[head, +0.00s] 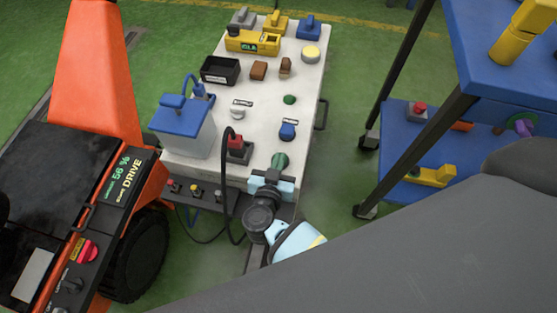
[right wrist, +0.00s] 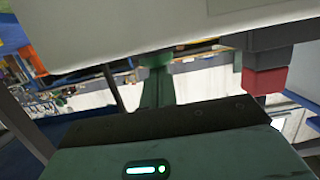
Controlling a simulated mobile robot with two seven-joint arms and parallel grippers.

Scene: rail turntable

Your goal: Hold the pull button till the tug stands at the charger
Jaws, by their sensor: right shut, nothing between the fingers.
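My right gripper (head: 278,168) is at the near edge of the pale worktop (head: 262,125), its fingers closed. A green piece (head: 279,160) shows at its tips; I cannot tell whether this is finger or button. In the right wrist view, a green upright (right wrist: 156,75) reaches from my gripper to the pale surface; contact is unclear. A round green button (head: 289,99) and a blue switch (head: 288,130) stand farther back. A yellow unit (head: 253,41) with a green display stands at the far end. No pull label is readable, and I cannot identify the tug or charger. My left gripper is not in view.
A red plug-like block (head: 239,147) with a black cable and a blue-lidded box (head: 184,118) stand left of my gripper. An orange vehicle (head: 95,60) is at left, its display reading 56 % and DRIVE. A blue shelf cart (head: 400,130) stands right. Green floor lies between.

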